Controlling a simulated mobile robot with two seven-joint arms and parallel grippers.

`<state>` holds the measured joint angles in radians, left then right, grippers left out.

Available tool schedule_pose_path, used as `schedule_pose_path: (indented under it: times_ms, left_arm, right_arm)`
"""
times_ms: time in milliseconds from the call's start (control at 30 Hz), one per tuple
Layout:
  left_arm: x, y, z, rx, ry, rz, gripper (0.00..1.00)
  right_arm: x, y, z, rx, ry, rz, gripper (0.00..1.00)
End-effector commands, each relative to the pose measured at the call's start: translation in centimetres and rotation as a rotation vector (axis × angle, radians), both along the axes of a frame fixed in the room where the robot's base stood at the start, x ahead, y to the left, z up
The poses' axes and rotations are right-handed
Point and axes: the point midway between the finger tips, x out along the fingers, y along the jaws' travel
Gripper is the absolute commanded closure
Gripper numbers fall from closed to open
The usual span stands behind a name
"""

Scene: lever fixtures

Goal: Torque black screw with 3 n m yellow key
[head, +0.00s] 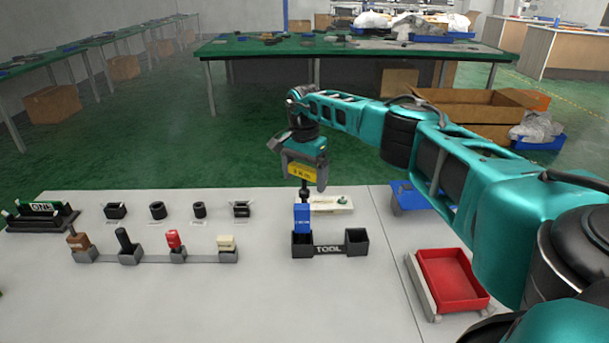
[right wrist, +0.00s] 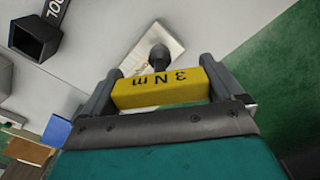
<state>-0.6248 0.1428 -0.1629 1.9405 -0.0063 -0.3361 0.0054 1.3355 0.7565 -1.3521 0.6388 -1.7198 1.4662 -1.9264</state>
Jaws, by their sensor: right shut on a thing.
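My right gripper (head: 303,170) is shut on the yellow key (head: 301,173), held above the table with its dark shaft pointing down. The right wrist view shows the gripper (right wrist: 160,88) with its fingers at both ends of the yellow key (right wrist: 163,89), which is marked "3 Nm". In the head view, the shaft tip overlaps the top of a blue key (head: 302,217) standing in the left slot of the tool holder (head: 328,250); I cannot tell whether they touch. The black screw (head: 124,240) stands in the front row at left. My left gripper is not in view.
Brown (head: 78,240), red (head: 173,239) and cream (head: 226,243) fixtures share the row with the black screw. Several small black parts stand behind them. The holder's right slot (head: 357,240) is empty. A red tray (head: 453,281) lies at right.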

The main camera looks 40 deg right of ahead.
Motion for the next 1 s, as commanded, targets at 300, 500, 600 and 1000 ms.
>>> schedule_pose_path:
  times_ms: [300,500,600,1000]
  left_arm:
    - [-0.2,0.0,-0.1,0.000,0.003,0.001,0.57]
    - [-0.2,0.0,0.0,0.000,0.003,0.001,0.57]
    - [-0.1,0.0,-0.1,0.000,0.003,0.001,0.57]
    - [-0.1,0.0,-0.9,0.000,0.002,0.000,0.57]
  right_arm:
    - [0.0,0.0,0.0,0.000,0.000,-0.001,0.54]
    - [0.0,0.0,0.0,0.000,0.000,-0.001,0.54]
    - [0.0,0.0,-0.1,0.000,0.000,-0.001,0.54]
    - [0.0,0.0,-1.2,0.000,0.000,-0.001,0.54]
